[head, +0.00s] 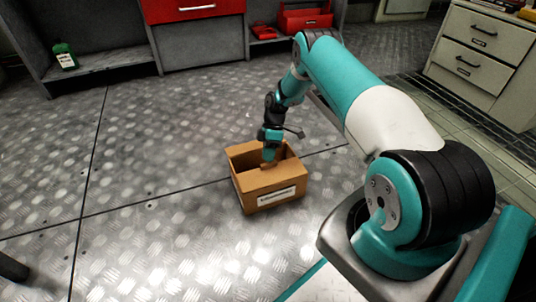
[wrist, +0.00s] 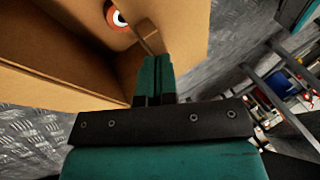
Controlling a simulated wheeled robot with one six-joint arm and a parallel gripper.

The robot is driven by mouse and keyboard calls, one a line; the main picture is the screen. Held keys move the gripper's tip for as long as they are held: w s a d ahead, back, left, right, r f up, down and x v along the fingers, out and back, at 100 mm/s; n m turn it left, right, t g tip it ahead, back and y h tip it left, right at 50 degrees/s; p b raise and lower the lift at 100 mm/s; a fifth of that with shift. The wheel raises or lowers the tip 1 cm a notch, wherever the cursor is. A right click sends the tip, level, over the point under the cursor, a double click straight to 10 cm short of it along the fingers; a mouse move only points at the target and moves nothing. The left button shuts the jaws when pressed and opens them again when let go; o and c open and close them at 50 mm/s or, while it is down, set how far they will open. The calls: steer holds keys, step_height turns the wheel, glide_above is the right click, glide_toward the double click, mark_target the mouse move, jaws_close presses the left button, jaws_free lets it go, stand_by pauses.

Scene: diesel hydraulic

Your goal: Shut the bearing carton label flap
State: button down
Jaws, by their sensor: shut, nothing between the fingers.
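The bearing carton (head: 266,197) is an open-topped brown cardboard box standing on the metal floor, with a white label (head: 277,196) on its near side. My gripper (head: 269,158) points down at the carton's opening, its tip over or just inside it. In the wrist view my gripper (wrist: 154,78) is shut, close to the carton's brown panels (wrist: 182,22). A narrow brown strip (wrist: 149,37) shows just past the fingertips; I cannot tell whether they touch it. An orange and white round thing (wrist: 117,17) shows by the carton wall. Which panel is the label flap is unclear.
Open floor surrounds the carton on the left and front. A green bottle (head: 65,55) stands on a low shelf at the back left. Red toolboxes (head: 305,19) sit at the back, and a drawer cabinet (head: 476,60) stands at the right.

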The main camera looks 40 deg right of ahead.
stand_by(0.4)
steer(key=shift+s+a+r+p, duration=0.15)
steer(key=shift+s+a+p, duration=0.1)
steer(key=shift+s+p, duration=0.7)
steer(key=r+p, duration=0.3)
steer(key=r, duration=0.1)
steer(key=shift+w, duration=0.3)
steer(key=w+d+f+p+v, duration=0.1)
steer(key=p+v, duration=0.2)
steer(key=v, duration=0.6)
steer(key=shift+w+r, duration=0.3)
steer(key=shift+w, duration=0.2)
steer(key=shift+r, duration=0.1)
